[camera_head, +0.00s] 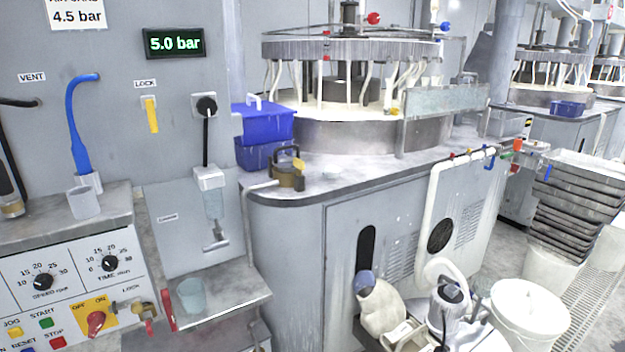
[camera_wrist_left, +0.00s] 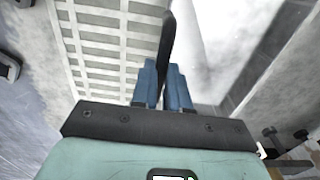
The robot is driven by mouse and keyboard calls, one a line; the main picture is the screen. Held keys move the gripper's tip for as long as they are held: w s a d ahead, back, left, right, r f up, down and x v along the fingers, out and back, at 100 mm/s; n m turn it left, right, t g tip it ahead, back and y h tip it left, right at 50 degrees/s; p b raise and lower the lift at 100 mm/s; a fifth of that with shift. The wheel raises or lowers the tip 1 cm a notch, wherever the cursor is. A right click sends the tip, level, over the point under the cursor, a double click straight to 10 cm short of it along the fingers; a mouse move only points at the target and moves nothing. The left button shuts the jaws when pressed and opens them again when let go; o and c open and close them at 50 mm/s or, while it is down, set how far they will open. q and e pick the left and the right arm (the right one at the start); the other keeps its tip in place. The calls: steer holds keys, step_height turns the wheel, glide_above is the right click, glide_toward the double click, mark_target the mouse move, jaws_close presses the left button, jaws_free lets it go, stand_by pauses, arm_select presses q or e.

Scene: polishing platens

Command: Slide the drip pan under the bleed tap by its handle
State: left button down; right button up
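A clear bowl (camera_head: 213,205) hangs from a white block on the grey wall panel in the head view, with a small grey tap (camera_head: 216,238) under it that looks like the bleed tap. A small light-blue cup-like vessel (camera_head: 192,296) stands on the shelf below, slightly left of the tap. I cannot tell if it is the drip pan; no handle shows on it. My left gripper (camera_wrist_left: 165,85) shows two blue fingers close together in the left wrist view. My right gripper is not identifiable.
The metal shelf (camera_head: 228,304) has bare room right of the vessel. A red lever (camera_head: 168,310) stands at its left edge. A brass pot (camera_head: 287,172) sits on the counter beside blue bins (camera_head: 262,124). A white bucket (camera_head: 528,315) and stacked trays (camera_head: 578,205) stand right.

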arm_select(q)
steer(key=shift+w+a, duration=0.75)
steer(key=shift+w, duration=0.3)
steer(key=shift+w+a, duration=0.75)
steer(key=shift+w, duration=0.25)
steer(key=shift+w+a, duration=0.1)
steer(key=shift+w+a, duration=0.7)
steer(key=shift+w, duration=0.25)
steer(key=shift+w+a, duration=0.7)
steer(key=shift+w, duration=0.25)
steer(key=shift+w+a, duration=0.75)
steer(key=shift+w, duration=0.25)
steer(key=shift+w+a, duration=0.75)
steer(key=shift+w, duration=0.25)
